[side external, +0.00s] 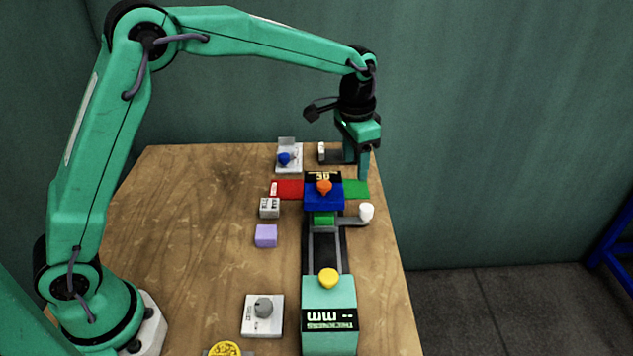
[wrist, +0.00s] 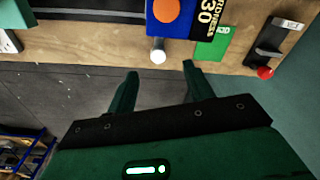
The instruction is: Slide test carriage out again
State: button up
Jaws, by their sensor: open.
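The test carriage is not labelled; a grey arm with a white knob (side external: 366,212) sticks out to the right of the dark rail (side external: 325,252), beside a small green block (side external: 323,218). The white knob also shows in the wrist view (wrist: 158,52), just beyond the gap between my fingertips. A blue press head with an orange knob (side external: 324,187) stands over the rail's far end and hides part of what lies below. My gripper (side external: 364,176) points down, open and empty, at the table's right edge behind the knob. It also shows in the wrist view (wrist: 160,70).
A teal thickness gauge with a yellow knob (side external: 329,315) stands at the rail's near end. Red (side external: 289,189) and green (side external: 356,189) panels flank the press head. A lilac cube (side external: 266,235) and a grey-white block (side external: 269,207) lie left.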

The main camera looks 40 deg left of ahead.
send_over(367, 208)
jog(key=shift+m+g, duration=0.3)
jog(key=shift+m, duration=0.1)
notch_tip(367, 208, down, 5)
jog(key=shift+w+a, duration=0.1)
jog(key=shift+w, duration=0.05)
jog(key=shift+f, duration=3.85)
jog(key=shift+c, duration=0.4)
grip_shut()
